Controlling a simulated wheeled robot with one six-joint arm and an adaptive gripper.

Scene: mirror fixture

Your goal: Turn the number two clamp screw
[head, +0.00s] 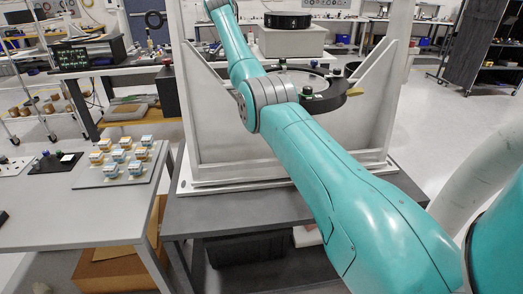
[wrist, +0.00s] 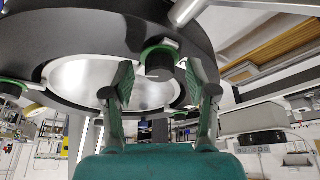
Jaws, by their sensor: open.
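A black ring-shaped mirror fixture (head: 330,98) sits in a pale frame in the head view, with several dark clamp screws around its rim, one (head: 306,91) with a green collar. No numbers are readable, so I cannot tell which screw is number two. In the wrist view the ring (wrist: 85,28) and its shiny mirror (wrist: 85,78) fill the upper part. A black clamp screw with a green collar (wrist: 160,60) shows between the fingertips of my gripper (wrist: 162,78). The fingers are spread; I see no contact and cannot tell the depth gap.
Another green-collared screw (wrist: 12,88) is at the wrist view's left edge. Pale uprights and diagonal braces (head: 368,72) flank the ring. A side table (head: 75,205) at left holds a tray of small blocks (head: 118,172). Open floor (head: 455,115) lies at right.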

